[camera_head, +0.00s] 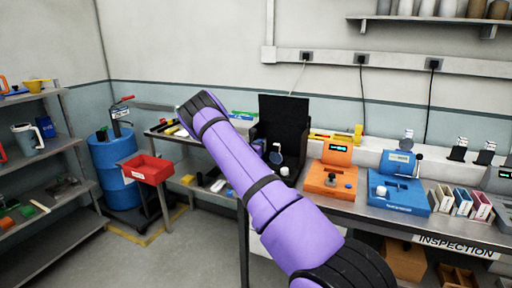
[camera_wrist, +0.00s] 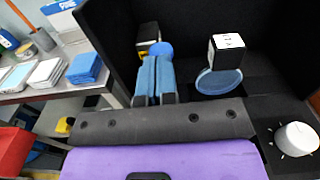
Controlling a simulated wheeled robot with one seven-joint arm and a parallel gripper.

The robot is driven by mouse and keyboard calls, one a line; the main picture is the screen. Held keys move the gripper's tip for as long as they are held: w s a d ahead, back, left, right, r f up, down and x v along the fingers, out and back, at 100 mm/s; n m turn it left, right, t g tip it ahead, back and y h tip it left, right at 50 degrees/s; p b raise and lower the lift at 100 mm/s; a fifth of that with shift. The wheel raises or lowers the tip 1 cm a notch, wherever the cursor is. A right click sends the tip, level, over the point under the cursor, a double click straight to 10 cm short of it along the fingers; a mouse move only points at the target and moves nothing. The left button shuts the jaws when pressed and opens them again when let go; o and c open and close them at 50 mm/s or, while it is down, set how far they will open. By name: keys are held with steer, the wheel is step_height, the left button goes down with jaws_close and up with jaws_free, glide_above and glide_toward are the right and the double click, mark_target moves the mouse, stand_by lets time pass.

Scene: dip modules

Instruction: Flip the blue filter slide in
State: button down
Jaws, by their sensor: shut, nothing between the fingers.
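In the wrist view a vivid blue disc (camera_wrist: 162,48), which looks like the blue filter slide, stands by a dark block with a yellow part, just beyond my fingertips. My gripper (camera_wrist: 156,60) is shut and empty, its two blue fingers side by side, pointing at that disc. Whether they touch it I cannot tell. Right of the fingers a larger grey-blue round lens (camera_wrist: 218,82) stands in front of a white-topped black block (camera_wrist: 227,42). In the head view a round lens (camera_head: 276,157) shows inside the black booth (camera_head: 283,112); my arm hides the gripper there.
A white knob (camera_wrist: 297,138) stands at the right of the booth floor. Black booth walls rise behind and beside my fingers. An orange device (camera_head: 331,178) and a blue device (camera_head: 398,190) stand right of the booth. A red bin (camera_head: 148,170) is at the left.

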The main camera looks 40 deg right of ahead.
steer(key=shift+x, duration=1.7)
steer(key=shift+a, duration=0.1)
